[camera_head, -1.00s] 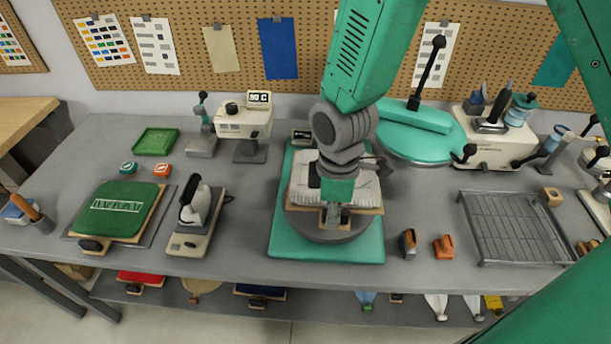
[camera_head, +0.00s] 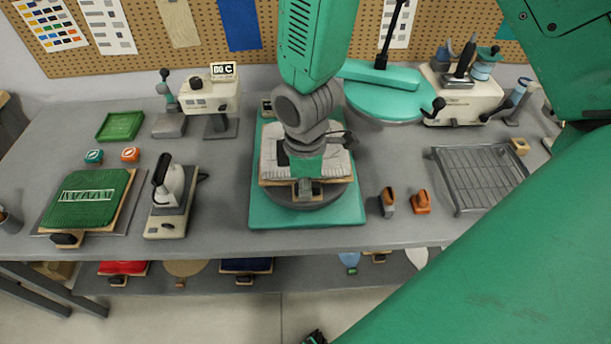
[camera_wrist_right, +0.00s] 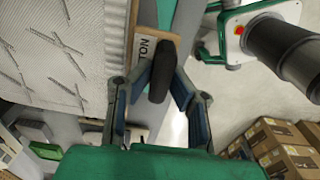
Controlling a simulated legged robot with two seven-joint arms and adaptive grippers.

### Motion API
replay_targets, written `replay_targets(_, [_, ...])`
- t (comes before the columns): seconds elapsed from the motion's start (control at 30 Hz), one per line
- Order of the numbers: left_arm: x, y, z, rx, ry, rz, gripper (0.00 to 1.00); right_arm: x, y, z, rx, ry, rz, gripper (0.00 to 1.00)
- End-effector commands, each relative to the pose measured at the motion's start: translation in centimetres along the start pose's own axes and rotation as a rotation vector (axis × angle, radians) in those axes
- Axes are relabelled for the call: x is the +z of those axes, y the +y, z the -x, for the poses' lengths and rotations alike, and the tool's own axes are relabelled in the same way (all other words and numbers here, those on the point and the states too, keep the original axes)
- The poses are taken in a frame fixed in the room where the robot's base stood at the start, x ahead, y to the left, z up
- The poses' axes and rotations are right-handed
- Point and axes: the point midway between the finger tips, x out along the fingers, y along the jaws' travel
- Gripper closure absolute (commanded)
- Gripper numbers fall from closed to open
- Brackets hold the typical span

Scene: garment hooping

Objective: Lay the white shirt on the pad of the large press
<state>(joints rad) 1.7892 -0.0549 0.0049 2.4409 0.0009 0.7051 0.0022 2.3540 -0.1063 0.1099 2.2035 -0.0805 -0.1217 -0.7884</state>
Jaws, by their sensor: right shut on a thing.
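The white shirt (camera_head: 335,166) lies folded on a wooden board (camera_head: 340,180) over the round dark pad (camera_head: 325,203) of the large press. The press has a teal base (camera_head: 262,212), and its teal upper plate (camera_head: 390,104) is swung back, off the pad. My right gripper (camera_head: 307,190) is at the board's front edge, shut on its dark handle. The right wrist view shows the fingers (camera_wrist_right: 161,85) around the handle, with the ribbed shirt (camera_wrist_right: 62,48) at left. My wrist hides part of the shirt. Whether the board touches the pad cannot be told. My left gripper is not seen.
A green garment on a board (camera_head: 90,200) and a small iron press (camera_head: 172,200) stand at left. A low shelf (camera_head: 210,282) with several boards runs below the table.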

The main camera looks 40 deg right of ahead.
Motion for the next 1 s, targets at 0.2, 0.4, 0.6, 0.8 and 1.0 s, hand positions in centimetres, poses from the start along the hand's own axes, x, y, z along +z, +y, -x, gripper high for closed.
replay_targets(0.2, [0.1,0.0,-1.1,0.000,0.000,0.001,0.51,0.2,0.0,-2.3,-0.001,0.000,0.000,1.00])
replay_targets(0.4, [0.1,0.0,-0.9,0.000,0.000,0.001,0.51,0.2,0.0,-2.2,0.000,0.002,-0.001,1.00])
replay_targets(0.6, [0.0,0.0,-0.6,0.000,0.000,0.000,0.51,0.4,0.0,-2.3,0.006,0.003,0.000,1.00])
replay_targets(0.8, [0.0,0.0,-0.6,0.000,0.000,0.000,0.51,0.5,0.1,-2.4,0.010,0.005,0.000,1.00])
replay_targets(1.0, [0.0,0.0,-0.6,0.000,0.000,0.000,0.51,0.5,0.1,-2.4,0.010,0.005,0.000,1.00])
